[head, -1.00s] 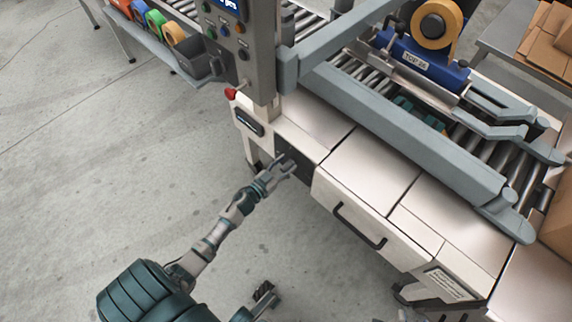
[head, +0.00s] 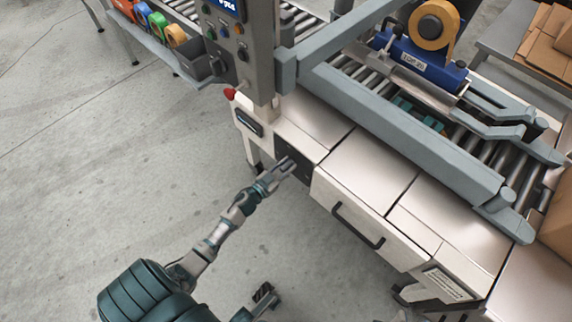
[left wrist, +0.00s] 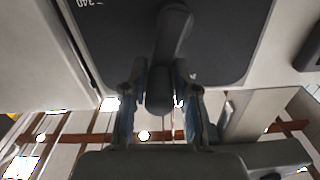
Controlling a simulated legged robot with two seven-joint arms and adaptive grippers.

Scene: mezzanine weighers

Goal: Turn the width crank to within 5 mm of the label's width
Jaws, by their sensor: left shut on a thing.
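The width crank (left wrist: 175,30) shows in the left wrist view as a dark arm on a dark plate (left wrist: 228,45), with a rounded knob at its lower end. My left gripper (left wrist: 160,95) is shut on the crank's knob, one blue-padded finger on each side. In the head view the left gripper (head: 285,168) is at the dark panel (head: 296,158) on the front of the pale machine, and it hides the crank. The plate carries a white scale figure (left wrist: 90,3), upside down, which looks like 340.
A black drawer handle (head: 357,226) sticks out right of the gripper. A placard (head: 447,284) is on the lower front; I cannot read it. A red knob (head: 229,94) and control column (head: 257,60) stand above. The floor (head: 120,180) at left is clear.

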